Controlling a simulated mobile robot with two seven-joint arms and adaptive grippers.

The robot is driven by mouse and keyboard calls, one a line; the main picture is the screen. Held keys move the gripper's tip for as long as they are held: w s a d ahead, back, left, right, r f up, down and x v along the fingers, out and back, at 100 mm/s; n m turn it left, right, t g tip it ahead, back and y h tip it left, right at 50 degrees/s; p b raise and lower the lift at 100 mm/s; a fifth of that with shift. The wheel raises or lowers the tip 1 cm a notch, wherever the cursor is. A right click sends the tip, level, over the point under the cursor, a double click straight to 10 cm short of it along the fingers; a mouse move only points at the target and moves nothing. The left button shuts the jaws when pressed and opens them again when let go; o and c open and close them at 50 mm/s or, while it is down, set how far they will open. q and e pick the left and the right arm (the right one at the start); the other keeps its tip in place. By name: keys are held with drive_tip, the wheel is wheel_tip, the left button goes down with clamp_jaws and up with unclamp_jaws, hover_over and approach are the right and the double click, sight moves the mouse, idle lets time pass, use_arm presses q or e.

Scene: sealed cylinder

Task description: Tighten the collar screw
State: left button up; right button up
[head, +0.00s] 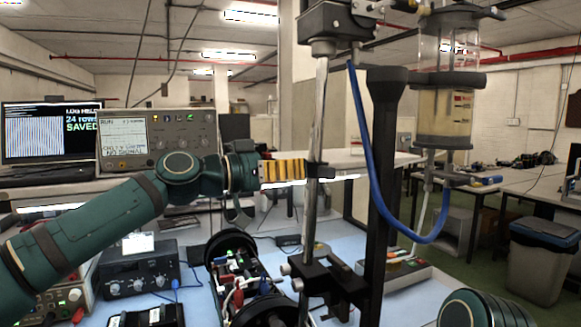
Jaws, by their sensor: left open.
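A slim metal rod (317,115) stands upright in the middle of the head view. A small dark collar-like piece sits around mid-height on it, partly mixed with my gripper's dark tip, so I cannot make out its screw. My left gripper (318,171) reaches in level from the left, its yellow-and-black banded body ending at the rod. It is open; I cannot tell whether its fingers touch the rod. A black clamp (325,277) with silver screw knobs (291,268) sits lower on the rod. My right gripper is out of view; part of my right arm shows at bottom right.
A clear cylinder (446,112) hangs at upper right, with a blue hose (368,165) looping beside a black post (379,190). An open black housing with wiring (238,272) lies on the bench. Instruments (140,272) stand at left. A bin (540,260) stands at far right.

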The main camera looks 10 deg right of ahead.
use_arm(q)
drive_tip(key=shift+w+d, duration=0.1)
drive_tip(key=shift+o, duration=0.2)
clamp_jaws()
drive_tip(key=shift+m+b, duration=0.65)
drive_tip(key=shift+m, duration=0.15)
drive_tip(key=shift+c, duration=0.2)
unclamp_jaws()
